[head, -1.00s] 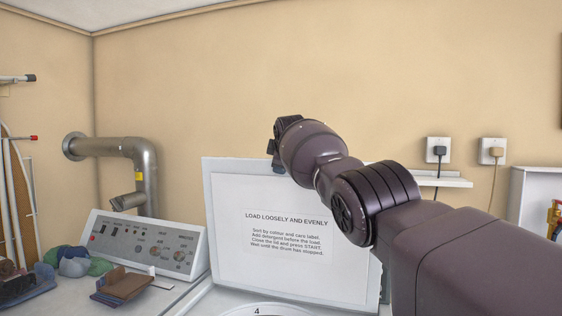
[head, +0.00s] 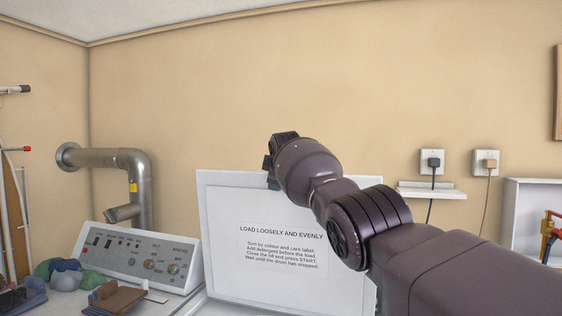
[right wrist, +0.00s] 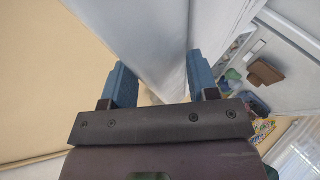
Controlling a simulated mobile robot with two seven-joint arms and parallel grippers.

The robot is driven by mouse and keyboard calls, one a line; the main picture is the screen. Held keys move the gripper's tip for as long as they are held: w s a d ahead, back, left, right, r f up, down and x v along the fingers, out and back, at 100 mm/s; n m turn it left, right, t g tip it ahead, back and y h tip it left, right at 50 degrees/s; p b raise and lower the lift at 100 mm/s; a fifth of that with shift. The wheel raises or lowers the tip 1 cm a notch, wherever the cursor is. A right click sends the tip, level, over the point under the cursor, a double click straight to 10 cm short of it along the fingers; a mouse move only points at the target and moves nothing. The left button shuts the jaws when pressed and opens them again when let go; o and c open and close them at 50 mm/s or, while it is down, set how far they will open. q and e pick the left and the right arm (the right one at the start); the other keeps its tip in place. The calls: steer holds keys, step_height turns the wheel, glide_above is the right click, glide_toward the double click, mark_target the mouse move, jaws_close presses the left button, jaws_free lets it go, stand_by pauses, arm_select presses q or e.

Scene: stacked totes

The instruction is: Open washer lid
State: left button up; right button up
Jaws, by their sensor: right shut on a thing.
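The washer lid (head: 217,225) stands raised, close to upright, in the head view. Its inner face carries a printed white sheet headed "LOAD LOOSELY AND EVENLY". My right arm crosses in front of it from the right, and my right gripper (head: 270,167) is at its top edge, mostly hidden behind my wrist. In the right wrist view the blue fingers of my right gripper (right wrist: 159,65) are on either side of the white lid edge (right wrist: 168,35), shut on it. My left gripper is not in view.
A metal pipe (head: 105,158) bends down behind. A small wall shelf (head: 432,190) and two plugged sockets are at right.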

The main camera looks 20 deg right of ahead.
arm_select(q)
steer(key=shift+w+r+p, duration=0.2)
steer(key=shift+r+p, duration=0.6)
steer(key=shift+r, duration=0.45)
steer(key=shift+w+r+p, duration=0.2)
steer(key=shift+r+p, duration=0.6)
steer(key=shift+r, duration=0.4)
arm_select(e)
steer(key=v, duration=1)
steer(key=shift+s+r, duration=0.2)
steer(key=shift+s, duration=0.15)
steer(key=shift+f, duration=0.1)
